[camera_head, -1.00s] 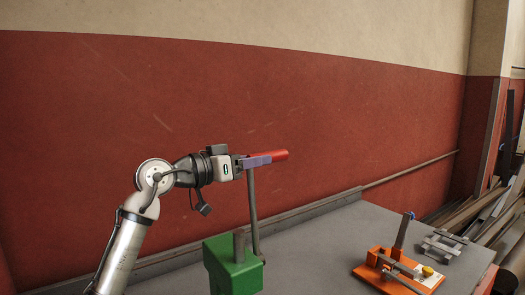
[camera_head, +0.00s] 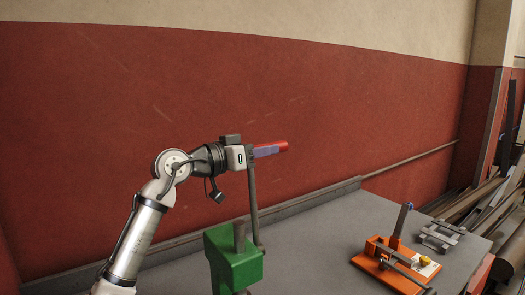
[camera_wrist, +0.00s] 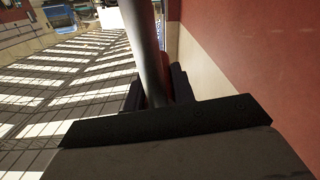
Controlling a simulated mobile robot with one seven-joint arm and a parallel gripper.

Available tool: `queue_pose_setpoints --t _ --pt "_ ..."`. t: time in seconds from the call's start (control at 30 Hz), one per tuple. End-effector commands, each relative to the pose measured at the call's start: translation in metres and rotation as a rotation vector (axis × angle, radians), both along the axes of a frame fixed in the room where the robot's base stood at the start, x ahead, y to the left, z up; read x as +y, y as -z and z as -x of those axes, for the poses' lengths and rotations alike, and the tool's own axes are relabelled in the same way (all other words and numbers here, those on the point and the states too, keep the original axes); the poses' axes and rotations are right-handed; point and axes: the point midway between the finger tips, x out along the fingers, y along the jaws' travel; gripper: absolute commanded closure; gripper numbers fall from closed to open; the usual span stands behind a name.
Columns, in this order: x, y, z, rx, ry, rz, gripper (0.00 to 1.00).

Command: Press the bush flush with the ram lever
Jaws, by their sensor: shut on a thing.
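The green press (camera_head: 240,272) stands on the grey table, with a short grey ram (camera_head: 239,236) upright at its top. The ram lever (camera_head: 253,205) is a grey rod rising nearly upright from the press, with a red handle (camera_head: 283,146) across its top. My gripper (camera_head: 268,151) is shut on the red handle, whose red end sticks out to the right past the fingers. In the wrist view the rod (camera_wrist: 143,45) passes close in front of the dark fingers, with a little red behind it. I cannot make out the bush.
An orange fixture (camera_head: 377,272) with a blue-tipped upright lever and a yellow part stands at the right of the table (camera_head: 318,255). A grey metal bracket (camera_head: 441,236) lies behind it. Table between press and fixture is clear. A red wall (camera_head: 120,120) rises behind.

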Motion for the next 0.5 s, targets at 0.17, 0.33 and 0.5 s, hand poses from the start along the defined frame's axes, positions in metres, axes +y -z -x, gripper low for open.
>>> queue_pose_setpoints --t 0.17,0.33,0.5 --pt "0.0 0.0 0.0 -0.003 0.0 -0.001 1.0" --pt "-0.006 0.001 0.007 -0.029 0.002 -0.018 1.0" --pt "-0.018 0.003 0.023 -0.096 0.004 -0.064 1.0"
